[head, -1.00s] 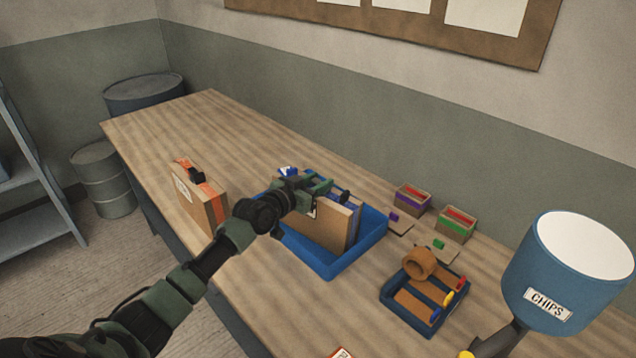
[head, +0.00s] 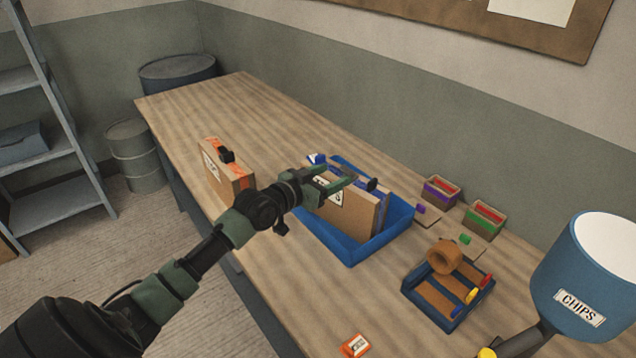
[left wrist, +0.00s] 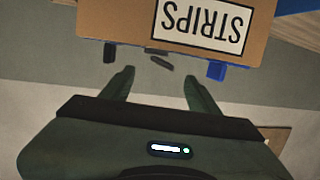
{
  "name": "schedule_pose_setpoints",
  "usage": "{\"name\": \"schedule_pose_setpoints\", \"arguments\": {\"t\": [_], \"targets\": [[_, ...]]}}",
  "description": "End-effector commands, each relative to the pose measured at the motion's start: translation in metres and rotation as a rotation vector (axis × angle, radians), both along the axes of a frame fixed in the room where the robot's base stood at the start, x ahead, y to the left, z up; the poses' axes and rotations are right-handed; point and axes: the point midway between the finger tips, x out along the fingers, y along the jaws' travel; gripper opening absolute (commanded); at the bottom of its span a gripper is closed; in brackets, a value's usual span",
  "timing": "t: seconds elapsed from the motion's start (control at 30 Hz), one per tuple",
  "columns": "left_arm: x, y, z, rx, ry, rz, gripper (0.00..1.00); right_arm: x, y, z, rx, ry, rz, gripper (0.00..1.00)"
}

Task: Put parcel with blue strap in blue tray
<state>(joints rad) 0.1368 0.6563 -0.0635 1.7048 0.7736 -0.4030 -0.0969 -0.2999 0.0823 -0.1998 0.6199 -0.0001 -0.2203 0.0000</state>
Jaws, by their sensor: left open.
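The blue tray (head: 352,252) stands on the bench in the middle of the head view. A brown cardboard parcel (head: 352,215) stands upright in it, with a white label partly hidden by my gripper; bluish parts show behind it. In the left wrist view the parcel (left wrist: 120,22) shows its label reading STRIPS, with a small blue piece and dark pieces at its edge. My left gripper (head: 338,184) is open above the tray, beside the parcel's top edge, its fingers apart from the cardboard and empty.
A parcel with an orange strap (head: 226,178) stands left of the tray. Right are a dark blue caddy (head: 430,310) with a tape roll and two small boxes (head: 441,191) (head: 484,220). A blue CHIPS container (head: 590,275) is at lower right. The bench's far left is clear.

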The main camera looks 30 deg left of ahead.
Motion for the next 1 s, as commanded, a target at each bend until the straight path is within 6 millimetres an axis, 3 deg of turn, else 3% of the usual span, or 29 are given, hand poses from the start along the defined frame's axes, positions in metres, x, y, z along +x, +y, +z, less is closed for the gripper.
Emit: {"name": "schedule_pose_setpoints", "arguments": {"t": [0.1,0.33,1.0], "targets": [[-0.023,0.004,0.002,0.004,0.001,-0.002,0.60,0.000,0.000,-0.006,0.000,0.001,0.000,0.00],[-0.046,0.008,0.008,0.001,0.001,0.000,0.60,-0.001,0.000,-0.009,0.000,0.001,0.000,0.00],[-0.050,0.009,0.010,0.000,0.000,0.001,0.60,0.000,0.004,-0.009,0.004,0.000,-0.002,0.00]]}}
